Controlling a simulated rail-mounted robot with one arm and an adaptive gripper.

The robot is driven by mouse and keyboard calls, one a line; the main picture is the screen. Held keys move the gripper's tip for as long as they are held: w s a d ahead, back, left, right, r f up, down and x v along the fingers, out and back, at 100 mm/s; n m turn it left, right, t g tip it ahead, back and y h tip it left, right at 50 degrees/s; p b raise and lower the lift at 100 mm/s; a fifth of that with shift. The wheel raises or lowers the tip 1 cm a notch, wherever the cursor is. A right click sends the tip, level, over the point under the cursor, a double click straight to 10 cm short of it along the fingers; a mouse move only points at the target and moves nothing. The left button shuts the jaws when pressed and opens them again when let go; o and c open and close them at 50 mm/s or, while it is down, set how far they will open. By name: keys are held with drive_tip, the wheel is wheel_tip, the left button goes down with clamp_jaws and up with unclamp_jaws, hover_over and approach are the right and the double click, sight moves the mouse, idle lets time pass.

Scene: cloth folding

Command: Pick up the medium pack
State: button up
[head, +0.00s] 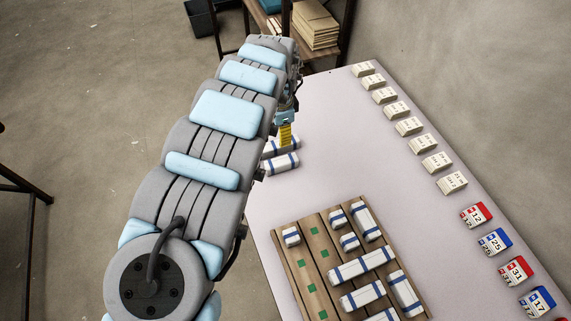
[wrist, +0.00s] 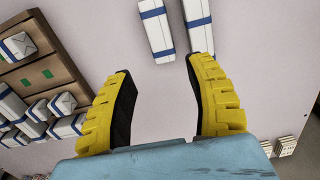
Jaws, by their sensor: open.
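Two white packs with blue bands lie side by side on the pale table, the nearer one (head: 282,164) clear in the head view and the farther one (head: 290,144) partly hidden by my gripper. In the wrist view a left pack (wrist: 155,28) and a right pack (wrist: 198,24) run off the top edge, so their full length is hidden there. My gripper (wrist: 160,68) is open and empty, its yellow fingers spread just short of these packs. In the head view one yellow finger (head: 285,134) shows above them. No label shows which pack is medium.
A wooden tray (head: 283,248) with green squares holds several short and long white packs at the table's front. White calendar-like blocks (head: 409,127) and red and blue numbered blocks (head: 476,215) line the right edge. The table's middle (head: 345,160) is clear.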

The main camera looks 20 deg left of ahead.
sight(281, 161)
wheel_tip(281, 161, down, 17)
drive_tip(key=b, duration=0.4)
drive_tip(key=shift+s+r+b, duration=0.15)
drive_tip(key=shift+b, duration=0.25)
drive_tip(key=c, duration=0.9)
